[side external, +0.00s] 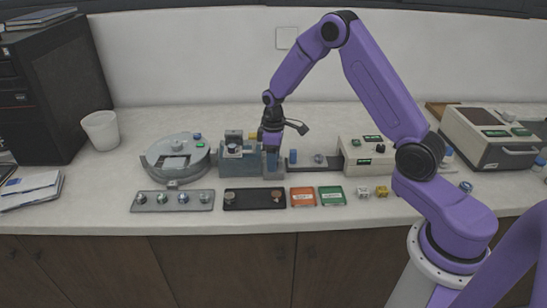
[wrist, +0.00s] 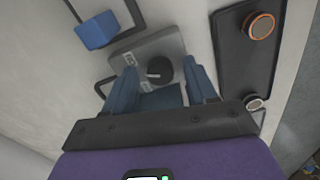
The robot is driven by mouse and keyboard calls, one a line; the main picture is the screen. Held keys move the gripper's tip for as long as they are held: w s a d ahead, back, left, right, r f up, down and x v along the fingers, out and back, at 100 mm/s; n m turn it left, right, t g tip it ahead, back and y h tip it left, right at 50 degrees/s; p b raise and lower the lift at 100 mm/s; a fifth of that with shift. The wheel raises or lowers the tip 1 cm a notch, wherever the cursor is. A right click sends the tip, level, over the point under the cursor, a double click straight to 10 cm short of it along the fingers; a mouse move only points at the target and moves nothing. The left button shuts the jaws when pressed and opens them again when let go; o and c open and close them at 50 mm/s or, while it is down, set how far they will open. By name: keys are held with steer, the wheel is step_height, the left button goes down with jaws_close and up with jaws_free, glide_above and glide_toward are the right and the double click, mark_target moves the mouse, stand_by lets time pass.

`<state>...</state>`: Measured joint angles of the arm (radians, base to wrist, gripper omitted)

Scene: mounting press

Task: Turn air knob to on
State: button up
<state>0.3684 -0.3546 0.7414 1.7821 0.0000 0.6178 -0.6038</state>
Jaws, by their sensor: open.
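In the wrist view the dark round knob (wrist: 159,69) sits on a light grey plate (wrist: 178,42) with small labels. A pale pointer line on it points left. My gripper (wrist: 162,82) is open, with one blue finger on each side of the knob in that view. I cannot tell whether the fingers touch it. In the side view my gripper (side external: 271,150) points down just right of the blue-grey press (side external: 232,166). The knob is not clearly seen there, behind or below the gripper.
A black tray (side external: 255,205) with round pieces lies in front. A round grey machine (side external: 160,168) stands left. A beige control box (side external: 366,151) stands right.

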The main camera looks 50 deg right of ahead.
jaws_close()
steer(key=c, duration=1.1)
jaws_free()
steer(key=shift+m, duration=1.6)
steer(key=shift+o, duration=0.2)
steer(key=o, duration=1.1)
steer(key=shift+c, duration=0.2)
step_height(320, 180, up, 18)
steer(key=shift+f, duration=0.25)
